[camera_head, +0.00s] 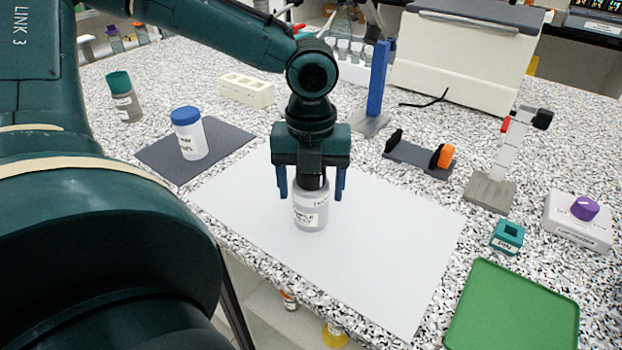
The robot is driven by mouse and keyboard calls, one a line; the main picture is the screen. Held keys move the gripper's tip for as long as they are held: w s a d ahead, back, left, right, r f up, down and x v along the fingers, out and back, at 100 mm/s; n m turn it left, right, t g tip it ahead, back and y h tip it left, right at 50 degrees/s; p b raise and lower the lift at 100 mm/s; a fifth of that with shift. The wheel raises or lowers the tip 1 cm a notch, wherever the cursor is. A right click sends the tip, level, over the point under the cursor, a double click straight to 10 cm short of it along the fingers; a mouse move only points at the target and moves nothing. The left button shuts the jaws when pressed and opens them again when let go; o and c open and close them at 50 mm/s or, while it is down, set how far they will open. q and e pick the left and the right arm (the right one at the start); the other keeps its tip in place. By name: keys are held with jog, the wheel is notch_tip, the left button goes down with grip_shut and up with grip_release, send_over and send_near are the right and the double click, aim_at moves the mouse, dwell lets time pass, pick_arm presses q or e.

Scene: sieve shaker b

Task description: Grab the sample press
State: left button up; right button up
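My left gripper (312,190) points down over a grey jar (311,212) with a dark top and a white label. The jar stands on the white sheet (385,265). The two blue fingers are spread, one on each side of the jar's upper part, with gaps showing; the gripper body hides part of the top. No readable label names the sample press. A grey upright stand with a lever, a red part and a black knob (508,155) stands at the right and may be it; I cannot tell for sure. My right gripper is not in view.
A white bottle with a blue cap (190,135) stands on a dark mat (228,141). A blue post (378,80), an orange-knobbed holder (420,165), a teal block (507,236), a purple-knobbed box (580,222) and a green tray (515,310) lie to the right.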

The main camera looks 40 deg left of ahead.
pick_arm(q)
jog(key=c, duration=1.2)
jog(key=shift+r, duration=0.2)
